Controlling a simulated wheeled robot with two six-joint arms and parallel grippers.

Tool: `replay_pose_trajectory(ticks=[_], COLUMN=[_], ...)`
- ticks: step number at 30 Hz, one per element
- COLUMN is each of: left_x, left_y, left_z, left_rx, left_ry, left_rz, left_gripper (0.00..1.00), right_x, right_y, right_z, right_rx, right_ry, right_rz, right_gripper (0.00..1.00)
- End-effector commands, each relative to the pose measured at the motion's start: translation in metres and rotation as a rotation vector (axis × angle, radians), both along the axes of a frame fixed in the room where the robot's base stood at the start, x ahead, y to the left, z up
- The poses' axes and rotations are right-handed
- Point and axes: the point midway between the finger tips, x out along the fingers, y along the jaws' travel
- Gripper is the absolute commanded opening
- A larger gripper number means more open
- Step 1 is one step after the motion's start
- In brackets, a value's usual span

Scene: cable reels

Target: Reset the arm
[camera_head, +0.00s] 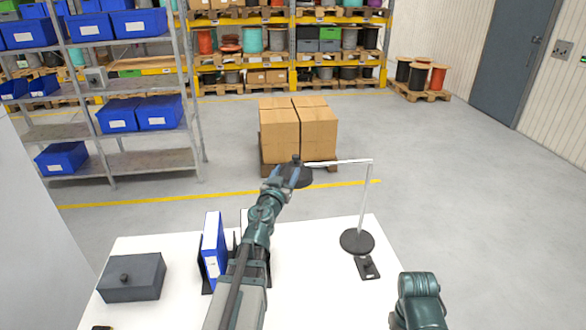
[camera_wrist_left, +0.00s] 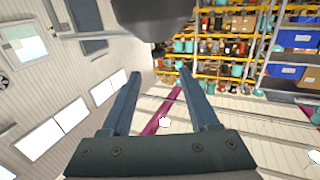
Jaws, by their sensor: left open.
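My left arm reaches up from the bottom middle of the head view, over the white table (camera_head: 330,290). My left gripper (camera_head: 285,172) is at the dark round head (camera_head: 298,180) of a desk lamp (camera_head: 363,205). In the left wrist view my left gripper (camera_wrist_left: 158,76) is open, with nothing between its two blue fingers. A dark rounded shape, apparently the lamp head (camera_wrist_left: 150,15), hangs beyond the fingertips. I cannot tell whether they touch. A link of my right arm (camera_head: 420,300) shows at the bottom right; the right gripper is out of view.
On the table are a dark grey box (camera_head: 133,278), blue binders (camera_head: 212,250) close to my left arm, and a small dark item (camera_head: 367,267) by the lamp base (camera_head: 357,241). Cardboard boxes (camera_head: 298,130) stand on a pallet behind. Shelving (camera_head: 150,160) is at left.

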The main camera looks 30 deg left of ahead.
Motion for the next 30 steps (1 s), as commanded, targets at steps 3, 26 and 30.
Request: replay_pose_trajectory(ticks=[3, 26, 30], left_x=[0.0, -0.102, -0.16], left_y=[0.0, -0.168, -0.232], left_z=[0.0, -0.164, -0.199], left_rx=[0.0, 0.027, 0.082], left_ry=[0.0, 0.915, 1.231], left_rz=[0.0, 0.239, 0.057], left_gripper=[0.61, 0.61, 0.61], right_x=[0.0, 0.0, 0.0], right_y=[0.0, 0.0, 0.0], right_z=[0.0, 0.0, 0.0], right_rx=[0.0, 0.0, 0.0], right_ry=[0.0, 0.0, 0.0], right_rz=[0.0, 0.0, 0.0], right_gripper=[0.0, 0.0, 0.0])
